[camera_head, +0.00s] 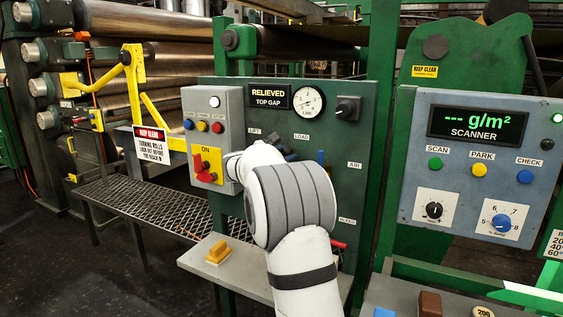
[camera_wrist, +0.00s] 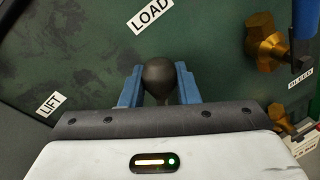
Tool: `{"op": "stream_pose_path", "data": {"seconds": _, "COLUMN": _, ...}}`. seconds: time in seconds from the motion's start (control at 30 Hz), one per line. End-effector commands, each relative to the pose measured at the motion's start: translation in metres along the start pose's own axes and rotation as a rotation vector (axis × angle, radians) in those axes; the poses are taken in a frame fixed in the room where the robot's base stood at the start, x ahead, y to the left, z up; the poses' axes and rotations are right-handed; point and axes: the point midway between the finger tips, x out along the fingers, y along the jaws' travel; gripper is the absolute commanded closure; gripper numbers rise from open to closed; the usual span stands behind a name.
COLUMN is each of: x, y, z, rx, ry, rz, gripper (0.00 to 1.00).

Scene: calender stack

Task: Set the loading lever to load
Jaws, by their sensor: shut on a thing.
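The loading lever shows in the wrist view as a dark round knob (camera_wrist: 159,75) in front of the green panel (camera_wrist: 80,50). My gripper (camera_wrist: 158,84) has its blue fingers on both sides of the knob and is shut on it. The LOAD label (camera_wrist: 150,14) is just above the knob in that view, and the LIFT label (camera_wrist: 51,104) is to the lower left.
A brass valve (camera_wrist: 268,45) with a blue handle is right of my gripper in the wrist view. The grey switch box (camera_head: 212,128) is left of my arm in the head view. A shelf with a yellow-handled block (camera_head: 218,252) lies below. The top gap display (camera_head: 268,97) reads RELIEVED.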

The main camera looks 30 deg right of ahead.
Motion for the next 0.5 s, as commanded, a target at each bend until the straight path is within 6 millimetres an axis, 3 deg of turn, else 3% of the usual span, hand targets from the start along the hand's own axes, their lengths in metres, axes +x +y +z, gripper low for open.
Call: {"op": "stream_pose_path", "data": {"seconds": 0.5, "x": 0.0016, "y": -0.0091, "z": -0.0020, "rx": 0.080, "ry": 0.019, "rz": -0.002, "gripper": 1.00}}
